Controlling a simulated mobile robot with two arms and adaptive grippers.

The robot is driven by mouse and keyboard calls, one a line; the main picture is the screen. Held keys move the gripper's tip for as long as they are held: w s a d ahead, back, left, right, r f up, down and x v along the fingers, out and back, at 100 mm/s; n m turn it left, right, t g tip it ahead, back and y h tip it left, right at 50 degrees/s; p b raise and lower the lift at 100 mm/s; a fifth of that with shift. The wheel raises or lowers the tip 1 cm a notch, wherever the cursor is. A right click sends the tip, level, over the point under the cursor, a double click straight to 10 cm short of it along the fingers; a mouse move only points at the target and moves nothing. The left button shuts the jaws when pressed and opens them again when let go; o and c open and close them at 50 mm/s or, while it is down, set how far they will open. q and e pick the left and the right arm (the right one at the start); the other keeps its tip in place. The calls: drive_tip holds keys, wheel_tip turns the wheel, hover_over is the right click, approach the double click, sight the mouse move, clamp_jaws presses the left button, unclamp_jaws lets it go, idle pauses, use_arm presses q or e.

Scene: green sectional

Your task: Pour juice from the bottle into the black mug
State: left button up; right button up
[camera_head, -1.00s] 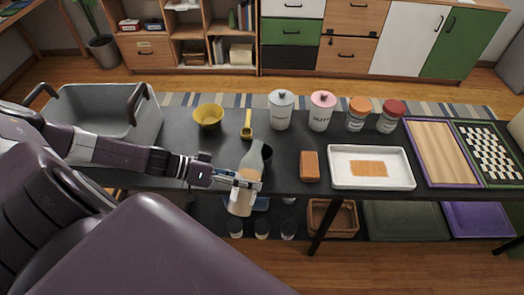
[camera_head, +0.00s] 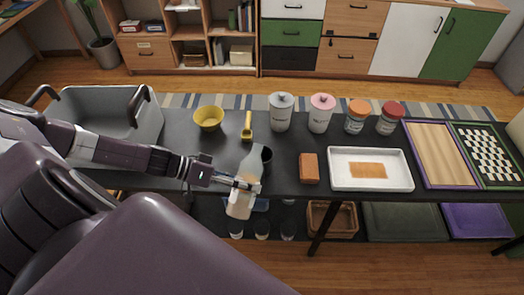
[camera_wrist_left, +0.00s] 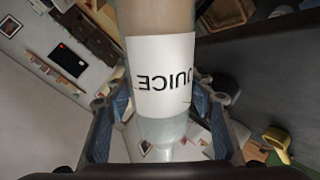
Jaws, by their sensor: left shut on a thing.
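My left gripper (camera_head: 236,183) is shut on the juice bottle (camera_head: 241,202), a clear bottle with pale beige contents, at the table's front edge. The bottle leans, its neck toward the black mug (camera_head: 267,154), which stands just behind and right of the neck and is partly hidden by it. In the left wrist view the bottle (camera_wrist_left: 160,75) fills the middle, with a white label reading JUICE and a finger on each side. I cannot tell whether any juice is leaving the bottle. My right gripper is not in view.
Behind the bottle are a yellow bowl (camera_head: 209,117) and a yellow scoop (camera_head: 247,127). Lidded jars (camera_head: 280,113) stand along the back. A brown block (camera_head: 309,168) and a white tray (camera_head: 339,180) lie to the right. A grey bin (camera_head: 75,113) stands at left.

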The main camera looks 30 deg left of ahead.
use_arm(q)
drive_tip(key=shift+r+p, duration=0.4)
drive_tip(key=shift+p, duration=0.2)
drive_tip(key=shift+s+d, duration=0.1)
drive_tip(key=shift+f, duration=0.1)
drive_tip(key=shift+g, duration=0.3)
drive_tip(key=shift+s+r+n+p, duration=0.1)
drive_tip(key=shift+r+n+p, duration=0.2)
drive_tip(key=shift+p, duration=0.4)
drive_tip(key=shift+s+g+p, duration=0.1)
drive_tip(key=shift+g+p, duration=0.2)
drive_tip(key=shift+p, duration=0.1)
